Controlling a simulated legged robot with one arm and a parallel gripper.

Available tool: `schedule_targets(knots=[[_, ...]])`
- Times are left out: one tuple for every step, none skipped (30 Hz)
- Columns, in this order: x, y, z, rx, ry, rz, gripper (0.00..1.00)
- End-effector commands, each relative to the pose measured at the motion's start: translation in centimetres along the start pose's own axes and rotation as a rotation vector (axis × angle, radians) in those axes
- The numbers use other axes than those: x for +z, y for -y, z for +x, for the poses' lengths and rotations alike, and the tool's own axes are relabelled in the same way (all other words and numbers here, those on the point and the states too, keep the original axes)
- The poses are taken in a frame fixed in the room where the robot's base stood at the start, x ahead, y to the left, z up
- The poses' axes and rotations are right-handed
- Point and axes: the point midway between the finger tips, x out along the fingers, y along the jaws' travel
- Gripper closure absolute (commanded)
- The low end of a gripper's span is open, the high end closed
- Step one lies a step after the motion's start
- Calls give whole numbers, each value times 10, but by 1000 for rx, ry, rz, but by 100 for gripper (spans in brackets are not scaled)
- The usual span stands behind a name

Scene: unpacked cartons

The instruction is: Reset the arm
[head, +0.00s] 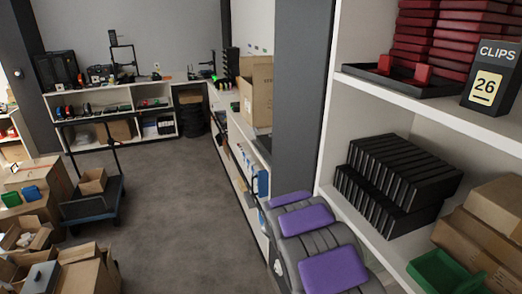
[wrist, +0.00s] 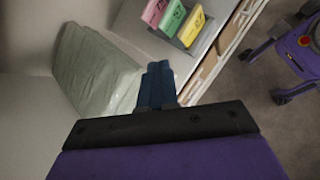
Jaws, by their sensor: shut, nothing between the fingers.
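My gripper (wrist: 157,70) shows in the wrist view as two dark blue fingers beyond a black bar and a purple arm part of mine. The fingers are together with nothing between them. A pale wrapped package (wrist: 95,68) is just left of the fingers; I cannot tell whether they touch. In the head view, purple-padded parts of my own body show at the bottom, and the gripper itself cannot be made out there.
In the head view, a white shelf (head: 440,112) stands close on the right, holding red trays, black boxes (head: 395,180) and a green bin (head: 447,272). Cartons (head: 85,272) and a cart (head: 92,200) stand left. Grey floor (head: 180,215) is clear in the middle. Coloured cards (wrist: 172,22) show in the wrist view.

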Motion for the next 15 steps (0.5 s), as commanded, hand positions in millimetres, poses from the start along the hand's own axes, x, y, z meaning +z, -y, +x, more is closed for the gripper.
schedule_targets(knots=[[18, 2, -7, -24, -7, 47, 100], [28, 5, -12, -39, -11, 75, 100], [39, 8, -17, -58, -17, 110, 100], [48, 12, -21, -74, -21, 134, 100], [57, 15, -25, -89, -26, 159, 100], [68, 20, -29, -110, -31, 191, 100], [77, 24, -32, -127, -35, 215, 100], [85, 28, -36, -143, -41, 240, 100], [95, 34, -42, -165, -49, 273, 100], [103, 39, -45, -181, -54, 295, 100], [110, 44, -49, -198, -60, 319, 100], [120, 52, -54, -221, -66, 349, 100], [126, 58, -58, -239, -70, 371, 100], [133, 64, -62, -254, -77, 393, 100], [141, 71, -68, -276, -87, 422, 100]])
